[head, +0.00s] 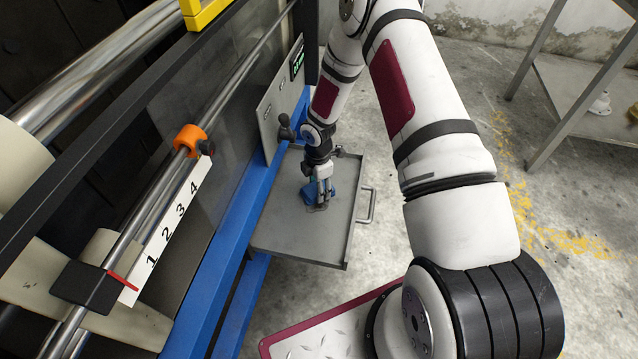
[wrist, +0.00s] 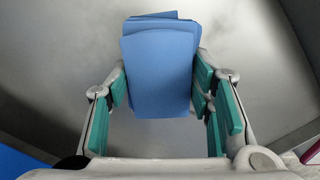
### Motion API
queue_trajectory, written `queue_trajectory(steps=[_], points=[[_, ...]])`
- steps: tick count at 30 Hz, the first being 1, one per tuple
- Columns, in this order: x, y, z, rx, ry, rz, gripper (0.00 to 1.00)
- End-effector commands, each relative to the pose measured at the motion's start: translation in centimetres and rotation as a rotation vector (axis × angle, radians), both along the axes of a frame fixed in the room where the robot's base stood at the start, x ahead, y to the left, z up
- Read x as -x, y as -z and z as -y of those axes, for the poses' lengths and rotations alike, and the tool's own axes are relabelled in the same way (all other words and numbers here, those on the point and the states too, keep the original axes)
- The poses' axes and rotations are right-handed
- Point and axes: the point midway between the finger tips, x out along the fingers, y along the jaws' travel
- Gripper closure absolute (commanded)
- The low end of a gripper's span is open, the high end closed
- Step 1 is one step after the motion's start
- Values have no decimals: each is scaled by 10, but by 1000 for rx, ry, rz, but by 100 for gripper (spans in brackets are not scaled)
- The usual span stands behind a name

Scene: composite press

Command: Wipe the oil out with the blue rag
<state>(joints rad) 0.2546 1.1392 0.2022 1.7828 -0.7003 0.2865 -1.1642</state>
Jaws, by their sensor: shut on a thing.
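The blue rag (wrist: 158,72) looks like a folded stack between the teal pads of my gripper (wrist: 162,95) in the wrist view. My gripper is shut on it. In the head view the rag (head: 309,194) is low over the grey drawer tray (head: 285,232), and my gripper (head: 320,195) points down into the tray. A dark patch (head: 317,208), which may be oil, shows on the tray floor beside the rag. I cannot tell whether the rag touches the floor. The rag and gripper hide part of the tray floor.
The tray has raised walls and a handle (head: 366,206) on its right side. The blue press frame (head: 236,205) and a panel with a dark knob (head: 284,128) border it on the left. A metal table (head: 585,92) stands at the upper right. The concrete floor between is clear.

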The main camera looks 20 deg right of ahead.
Motion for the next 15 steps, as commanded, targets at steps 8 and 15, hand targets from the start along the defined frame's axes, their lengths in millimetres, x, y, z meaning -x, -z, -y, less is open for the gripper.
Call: queue_trajectory(steps=[8, 15], points=[[24, 4, -14, -2, -4, -19, 84], [30, 3, -19, -2, -3, -18, 84]])
